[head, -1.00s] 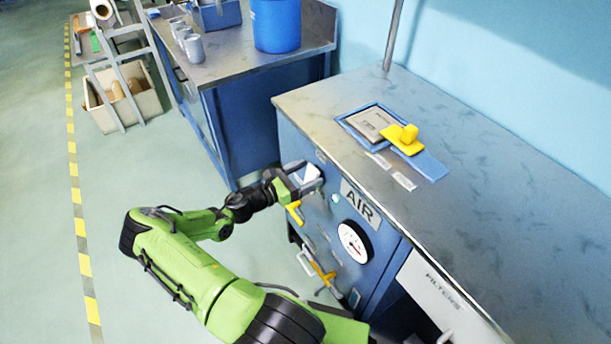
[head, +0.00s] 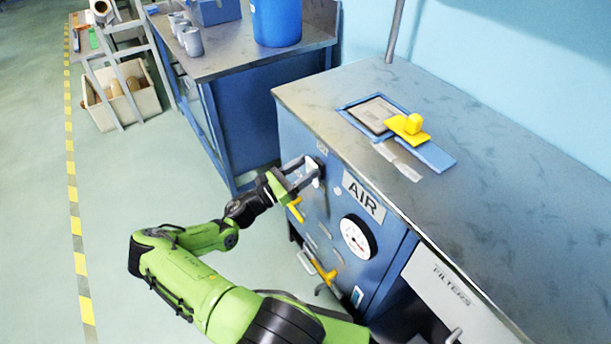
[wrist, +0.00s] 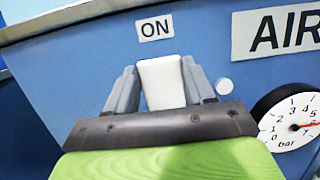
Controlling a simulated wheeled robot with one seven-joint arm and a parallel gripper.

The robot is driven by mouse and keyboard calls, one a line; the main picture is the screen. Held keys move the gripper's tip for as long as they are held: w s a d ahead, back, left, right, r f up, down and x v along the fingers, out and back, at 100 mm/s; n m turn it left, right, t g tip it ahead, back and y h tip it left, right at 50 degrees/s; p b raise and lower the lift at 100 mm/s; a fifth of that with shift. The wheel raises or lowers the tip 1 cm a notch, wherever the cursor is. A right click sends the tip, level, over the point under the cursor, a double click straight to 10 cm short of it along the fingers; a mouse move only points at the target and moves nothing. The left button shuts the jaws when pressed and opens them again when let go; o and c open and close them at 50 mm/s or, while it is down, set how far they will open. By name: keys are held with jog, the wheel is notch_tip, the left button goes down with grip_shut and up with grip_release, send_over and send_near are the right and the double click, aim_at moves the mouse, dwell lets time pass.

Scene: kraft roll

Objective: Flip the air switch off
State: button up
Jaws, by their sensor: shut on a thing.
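The air switch is a white lever (wrist: 162,83) on the blue cabinet front (head: 332,215), under an ON label (wrist: 155,27) in the wrist view. My gripper (wrist: 163,85) has its two grey fingers on either side of the lever and is shut on it. In the head view, my gripper (head: 304,172) reaches the upper left of the cabinet front, with the white lever (head: 313,170) between its fingers. The lever's lower part is hidden behind my gripper.
A round gauge (head: 357,238) sits below the AIR label (head: 363,200). Yellow handles (head: 322,272) are lower on the front.

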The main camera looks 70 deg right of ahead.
jog(key=shift+w+a+f+g+h+b, duration=0.1)
jog(key=shift+f+g+h+b, duration=0.4)
jog(key=shift+b, duration=0.3)
jog(key=shift+r, duration=0.25)
jog(key=o, duration=1)
jog(key=shift+o, duration=0.2)
jog(key=v, duration=1.6)
jog(key=shift+f+p, duration=0.25)
jog(key=shift+p, duration=0.05)
